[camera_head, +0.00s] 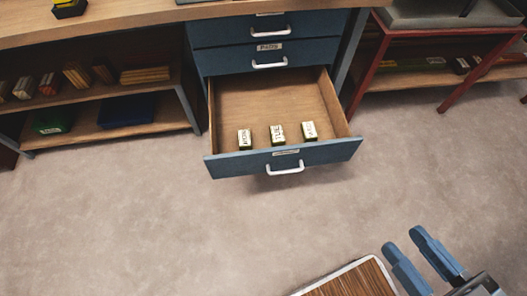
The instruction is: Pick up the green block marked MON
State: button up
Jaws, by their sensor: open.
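An open blue drawer (230,167) with a wooden inside holds three small dark green blocks with pale labelled tops, in a row near its front. The left block (244,140) has a label that seems to read MON. The middle block (277,135) seems to read TUE. The right block (309,131) has a label too small to read surely. My gripper (416,252) is at the lower right, well in front of the drawer. Its two blue fingers are apart with nothing between them.
Closed drawers (268,57) sit above the open one under the wooden worktop (130,12). Shelves (140,131) with books and bins stand at left. A red-framed table (375,65) stands at right. A wooden slatted surface (350,281) is at the bottom. The floor between is clear.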

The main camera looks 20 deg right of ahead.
aim_at(245, 138)
jog(key=i+l+u, duration=0.1)
jog(key=u, duration=0.25)
jog(key=l+u, duration=0.35)
jog(key=i+l+u, duration=0.15)
jog(key=l+u, duration=0.15)
jog(key=l, duration=0.8)
jog(key=l+u, duration=0.35)
jog(key=l, duration=2.8)
